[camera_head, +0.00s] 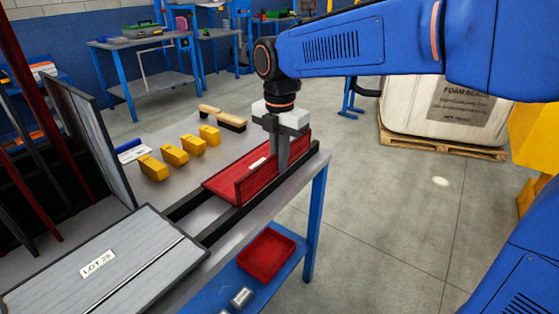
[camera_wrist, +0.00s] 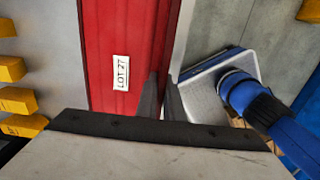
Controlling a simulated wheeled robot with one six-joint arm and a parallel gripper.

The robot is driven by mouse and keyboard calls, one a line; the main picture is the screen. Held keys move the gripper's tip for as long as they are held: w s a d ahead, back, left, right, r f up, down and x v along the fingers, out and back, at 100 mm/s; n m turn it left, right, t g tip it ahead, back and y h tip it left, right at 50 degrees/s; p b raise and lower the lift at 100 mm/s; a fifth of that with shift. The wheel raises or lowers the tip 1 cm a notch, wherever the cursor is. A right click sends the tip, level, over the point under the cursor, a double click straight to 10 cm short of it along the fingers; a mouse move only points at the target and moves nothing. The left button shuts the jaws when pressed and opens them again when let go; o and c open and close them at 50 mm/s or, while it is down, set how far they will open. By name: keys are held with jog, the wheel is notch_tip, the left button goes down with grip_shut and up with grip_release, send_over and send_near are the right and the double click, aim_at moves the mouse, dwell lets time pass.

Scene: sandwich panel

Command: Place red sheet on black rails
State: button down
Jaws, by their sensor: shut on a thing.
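The red sheet (camera_head: 223,184) is a long shallow panel with raised long edges, at the right end of the workbench. Its LOT 27 label shows in the wrist view (camera_wrist: 121,72), where the sheet (camera_wrist: 104,30) runs up the picture. My gripper (camera_head: 281,162) points down and is shut on the sheet's raised edge; its fingers also show in the wrist view (camera_wrist: 162,97). The black rails (camera_head: 186,206) run along the bench, and the front rail (camera_head: 229,220) is beside the sheet's near edge. The sheet is over or on the rails; I cannot tell whether it touches them.
A grey panel labelled LOT 25 (camera_head: 88,279) lies at the front left. An upright dark-edged panel (camera_head: 88,130) stands behind it. Several yellow blocks (camera_head: 173,155) and a brush (camera_head: 222,118) lie behind the rails. A red bin (camera_head: 262,256) sits on the lower shelf.

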jog(key=shift+f, duration=0.1)
jog(key=c, duration=1.9)
grip_release()
notch_tip(320, 180, up, 12)
jog(key=shift+r, duration=0.15)
jog(key=s+d+f+m+t, duration=0.1)
jog(key=s+d+f+m, duration=0.25)
jog(key=d+m, duration=0.5)
jog(key=s+d+f+m+t, duration=0.3)
jog(key=s+d+f+m, duration=1.2)
jog(key=m, duration=0.5)
jog(key=s+d, duration=0.2)
jog(key=d, duration=0.1)
jog(key=shift+d+f+t, duration=0.25)
jog(key=shift+f+t, duration=0.15)
jog(key=shift+s, duration=0.1)
